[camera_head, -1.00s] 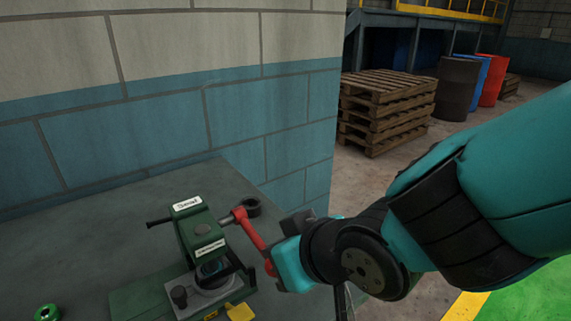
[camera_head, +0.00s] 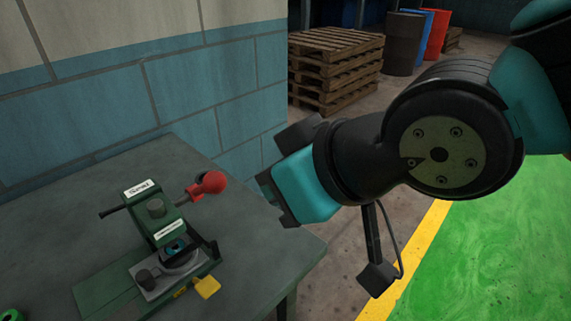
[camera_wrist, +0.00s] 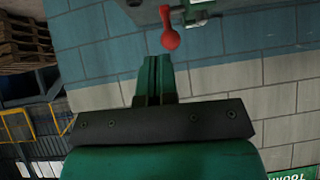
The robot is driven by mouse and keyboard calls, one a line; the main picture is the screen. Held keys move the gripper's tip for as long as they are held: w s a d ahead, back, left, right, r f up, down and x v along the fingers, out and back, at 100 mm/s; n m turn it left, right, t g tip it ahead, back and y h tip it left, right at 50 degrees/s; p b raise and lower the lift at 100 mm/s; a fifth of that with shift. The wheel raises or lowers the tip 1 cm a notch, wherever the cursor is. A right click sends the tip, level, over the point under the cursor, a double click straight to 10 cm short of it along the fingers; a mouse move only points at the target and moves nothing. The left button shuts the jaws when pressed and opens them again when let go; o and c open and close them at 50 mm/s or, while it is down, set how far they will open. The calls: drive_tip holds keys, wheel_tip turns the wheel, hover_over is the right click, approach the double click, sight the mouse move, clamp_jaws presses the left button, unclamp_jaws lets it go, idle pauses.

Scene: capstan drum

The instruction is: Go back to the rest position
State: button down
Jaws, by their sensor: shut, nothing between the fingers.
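The green bench machine (camera_head: 150,245) stands on the grey table, with a white label on top and a red-ended handle (camera_head: 210,184) on its right side. The red handle also shows at the top of the wrist view (camera_wrist: 170,38), with part of the machine (camera_wrist: 205,12) at the upper edge. My gripper (camera_head: 272,195) is to the right of the handle, apart from it, beside the table's right edge. In the wrist view my gripper (camera_wrist: 155,68) has its green fingers together, with nothing between them, and the handle lies beyond their tips.
The grey table (camera_head: 265,245) has bare surface right of the machine. A blue and cream block wall (camera_head: 190,85) rises behind it. Wooden pallets (camera_head: 335,65) and barrels (camera_head: 405,43) stand farther back. A yellow line (camera_head: 425,245) borders green floor at right.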

drive_tip(key=shift+d, duration=0.1)
drive_tip(key=s+d+f+m+g+h+p, duration=0.1)
drive_tip(key=s+d+g, duration=0.4)
drive_tip(key=d, duration=1.2)
drive_tip(key=m+h+p, duration=0.1)
drive_tip(key=m+h, duration=0.1)
drive_tip(key=shift+d+h, duration=0.4)
drive_tip(key=shift+w+a, duration=0.1)
drive_tip(key=shift+a, duration=0.05)
